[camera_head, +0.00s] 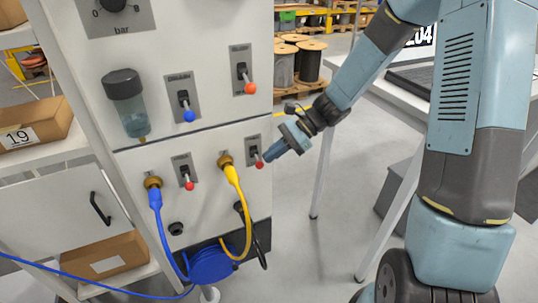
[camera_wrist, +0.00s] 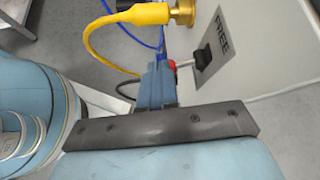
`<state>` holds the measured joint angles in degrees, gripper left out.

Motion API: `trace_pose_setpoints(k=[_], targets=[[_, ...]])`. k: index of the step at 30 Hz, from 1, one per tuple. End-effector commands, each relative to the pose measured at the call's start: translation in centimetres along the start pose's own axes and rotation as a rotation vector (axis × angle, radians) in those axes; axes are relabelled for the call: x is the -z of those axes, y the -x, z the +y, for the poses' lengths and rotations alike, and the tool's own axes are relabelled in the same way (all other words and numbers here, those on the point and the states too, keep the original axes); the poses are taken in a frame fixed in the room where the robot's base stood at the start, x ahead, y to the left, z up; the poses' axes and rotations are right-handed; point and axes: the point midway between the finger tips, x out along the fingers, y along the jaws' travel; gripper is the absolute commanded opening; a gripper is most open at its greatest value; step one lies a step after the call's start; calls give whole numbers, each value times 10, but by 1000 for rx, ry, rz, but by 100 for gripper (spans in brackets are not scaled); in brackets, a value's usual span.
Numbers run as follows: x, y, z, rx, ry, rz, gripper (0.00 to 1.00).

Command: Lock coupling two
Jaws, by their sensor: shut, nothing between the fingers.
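The yellow hose's brass coupling (camera_head: 226,160) is plugged into the white panel, with a lock lever on a grey plate (camera_head: 255,148) to its right. This lever's red knob (camera_head: 260,164) hangs low on the plate. My gripper (camera_head: 270,155) is shut and empty, its tips close beside the knob; whether they touch is unclear. In the wrist view my fingers (camera_wrist: 158,82) are beside the red knob (camera_wrist: 172,64), which they partly hide. The lever's black base (camera_wrist: 203,58) and the word FREE (camera_wrist: 222,36) show on its plate. The brass coupling (camera_wrist: 183,12) is above.
To the left, a blue hose's coupling (camera_head: 152,183) has its own red-knobbed lever (camera_head: 188,180). The yellow hose (camera_head: 242,205) loops below, near a blue coil (camera_head: 211,263).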

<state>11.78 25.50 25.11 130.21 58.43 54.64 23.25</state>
Motion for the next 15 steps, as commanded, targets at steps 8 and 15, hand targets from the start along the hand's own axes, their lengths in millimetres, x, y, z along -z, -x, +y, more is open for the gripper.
trace_pose_setpoints(k=[8,15], targets=[[-8,7,-2,1,1,2,0],[-10,7,-2,1,0,1,0]])
